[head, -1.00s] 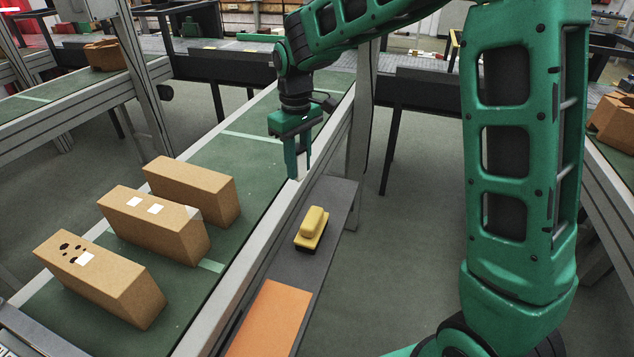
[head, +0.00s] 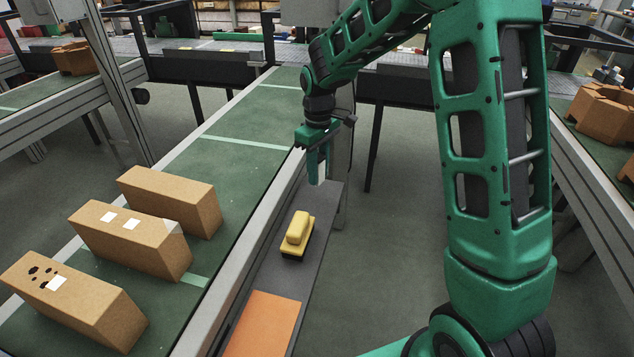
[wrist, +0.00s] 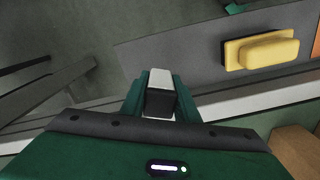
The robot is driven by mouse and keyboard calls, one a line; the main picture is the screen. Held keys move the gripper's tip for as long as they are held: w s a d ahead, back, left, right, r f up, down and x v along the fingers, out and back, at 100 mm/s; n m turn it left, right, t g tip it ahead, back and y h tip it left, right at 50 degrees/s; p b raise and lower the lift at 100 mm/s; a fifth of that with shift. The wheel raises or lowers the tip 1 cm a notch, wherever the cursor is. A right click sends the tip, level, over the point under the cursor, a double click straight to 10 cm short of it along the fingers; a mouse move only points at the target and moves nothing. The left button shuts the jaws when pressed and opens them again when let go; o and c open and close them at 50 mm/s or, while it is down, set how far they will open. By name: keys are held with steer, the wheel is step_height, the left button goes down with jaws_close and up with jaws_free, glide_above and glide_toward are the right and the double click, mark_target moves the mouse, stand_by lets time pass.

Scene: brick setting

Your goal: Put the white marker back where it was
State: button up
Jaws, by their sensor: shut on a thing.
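My gripper (head: 318,172) is shut on the white marker (wrist: 160,80), a short piece with a white top and a dark side. It shows between the fingers (wrist: 158,95) in the wrist view. In the head view only a pale bit of it shows beside the fingers. The gripper points down near the far end of the narrow grey side shelf (head: 270,272), beyond the yellow block. I cannot tell how high the marker is above the shelf.
A yellow block (head: 298,232) with a dark base sits on the shelf; it also shows in the wrist view (wrist: 262,52). An orange panel (head: 263,325) lies nearer. Several cardboard boxes (head: 130,240) stand on the green conveyor (head: 235,165). The shelf's far end looks clear.

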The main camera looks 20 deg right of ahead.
steer(key=shift+f, duration=2)
steer(key=o, duration=0.8)
steer(key=shift+f, duration=0.1)
steer(key=shift+o, duration=0.2)
